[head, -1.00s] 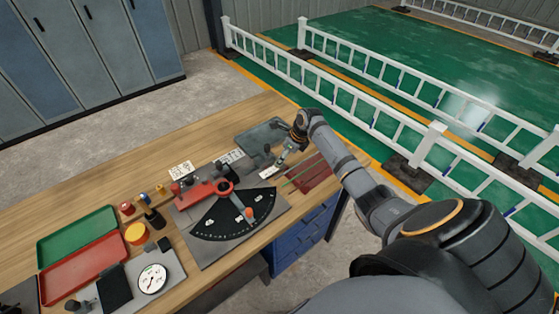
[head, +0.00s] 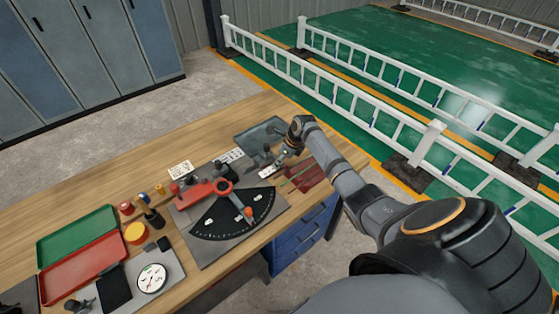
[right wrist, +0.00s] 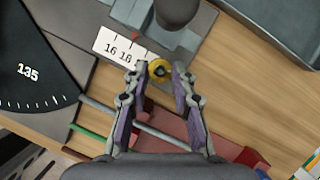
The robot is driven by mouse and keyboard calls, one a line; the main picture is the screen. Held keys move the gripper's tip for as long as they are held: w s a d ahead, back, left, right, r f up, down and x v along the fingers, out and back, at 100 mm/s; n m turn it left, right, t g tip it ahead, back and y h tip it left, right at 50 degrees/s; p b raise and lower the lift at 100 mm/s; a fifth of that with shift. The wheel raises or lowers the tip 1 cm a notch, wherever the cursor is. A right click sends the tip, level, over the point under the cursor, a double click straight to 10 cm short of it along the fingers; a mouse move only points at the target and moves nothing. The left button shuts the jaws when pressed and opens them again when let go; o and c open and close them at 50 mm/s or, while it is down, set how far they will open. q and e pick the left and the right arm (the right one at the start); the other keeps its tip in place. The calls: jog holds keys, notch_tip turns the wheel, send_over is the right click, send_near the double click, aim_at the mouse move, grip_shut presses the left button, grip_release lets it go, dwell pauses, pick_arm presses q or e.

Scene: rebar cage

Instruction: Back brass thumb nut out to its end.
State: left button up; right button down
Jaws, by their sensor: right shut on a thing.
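The brass thumb nut (right wrist: 160,71) shows in the right wrist view as a small yellow ring with a dark centre. It sits between the fingertips of my right gripper (right wrist: 160,68), beside a white scale plate (right wrist: 119,45) with printed numbers. My right gripper (head: 270,170) is shut on the nut, fingers on either side of it. In the head view the gripper reaches down to the bench's right part, and the nut is too small to make out there. My left gripper is not in view.
A bending fixture with a black dial sector (head: 232,212) and red arm (head: 200,191) lies left of the gripper. A grey tray (head: 245,138) is behind, a dark red tray (head: 306,178) with rods to the right. Green (head: 75,228) and red (head: 84,266) trays are far left.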

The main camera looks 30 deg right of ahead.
jog(key=shift+d+r+n+y+p, duration=0.1)
jog(key=shift+n+y+p, duration=0.25)
jog(key=shift+n, duration=0.15)
jog(key=n, duration=0.2)
jog(key=n+g+y, duration=0.1)
jog(key=shift+w+n, duration=0.2)
jog(key=shift+n, duration=0.2)
jog(key=c, duration=1.1)
grip_release()
jog(key=v, duration=1.2)
